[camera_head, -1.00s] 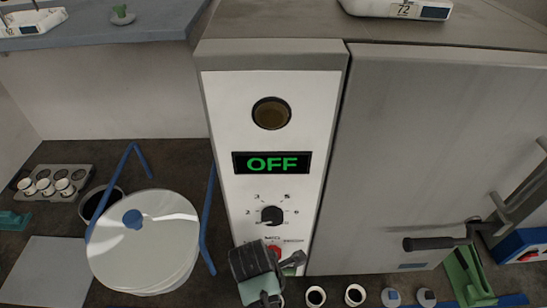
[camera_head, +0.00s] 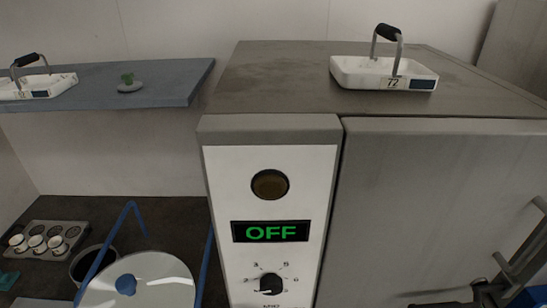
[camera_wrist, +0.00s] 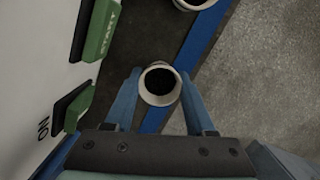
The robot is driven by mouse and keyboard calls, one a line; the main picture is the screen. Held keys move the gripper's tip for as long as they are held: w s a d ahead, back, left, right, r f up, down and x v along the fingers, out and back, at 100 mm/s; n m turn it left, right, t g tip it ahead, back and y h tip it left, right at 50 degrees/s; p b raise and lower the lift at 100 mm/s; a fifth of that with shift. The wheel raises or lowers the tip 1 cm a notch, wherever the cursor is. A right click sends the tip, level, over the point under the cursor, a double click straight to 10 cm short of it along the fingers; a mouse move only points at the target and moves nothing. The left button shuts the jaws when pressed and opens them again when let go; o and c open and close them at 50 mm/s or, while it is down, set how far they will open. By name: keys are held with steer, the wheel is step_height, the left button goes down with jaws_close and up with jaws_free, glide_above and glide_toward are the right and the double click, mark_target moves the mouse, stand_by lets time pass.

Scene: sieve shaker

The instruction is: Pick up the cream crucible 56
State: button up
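A cream crucible (camera_wrist: 147,98) with a round rim and dark inside shows in the wrist view, seen from above. My gripper (camera_wrist: 160,76) has its two blue fingers on either side of this crucible, with little or no gap. I cannot tell whether the fingers press on it. Its number is not readable. A second cream crucible (camera_wrist: 188,4) is cut off at the top edge of the wrist view. My gripper is not in the current head view.
The machine front carries green buttons (camera_wrist: 100,30) close to my gripper's left. A blue strip (camera_wrist: 205,38) runs beneath the crucibles.

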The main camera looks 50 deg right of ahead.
steer(key=c, duration=0.7)
jaws_close()
steer(key=shift+r, duration=0.15)
